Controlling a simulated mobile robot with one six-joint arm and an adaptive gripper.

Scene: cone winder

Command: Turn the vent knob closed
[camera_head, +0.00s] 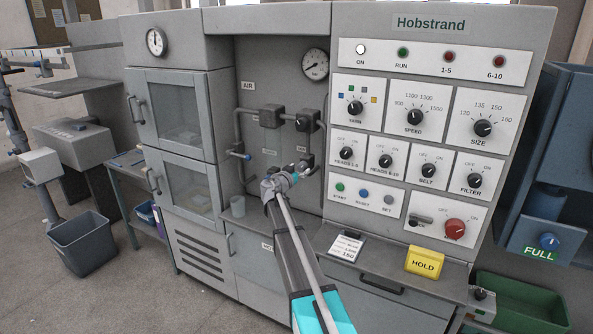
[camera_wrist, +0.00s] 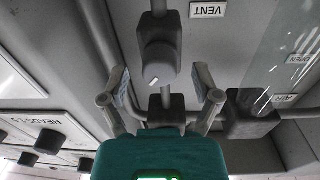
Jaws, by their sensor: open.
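The vent knob (camera_wrist: 160,72) is a grey round knob with a short white mark, on a dark valve block in the pipe. In the wrist view, which shows the panel upside down, a VENT label (camera_wrist: 208,10) is beside it. My gripper (camera_wrist: 160,84) is open and empty, with one finger on each side of the knob; gaps show between fingers and knob. In the head view my gripper (camera_head: 301,170) is at the recessed pipe panel, by the lower right valve block, and hides part of it.
Another valve block (camera_wrist: 250,118) and an AIR label (camera_wrist: 285,100) are to the right in the wrist view. The HEADS 1-5 dial panel (camera_head: 347,151) is close right of my gripper in the head view.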

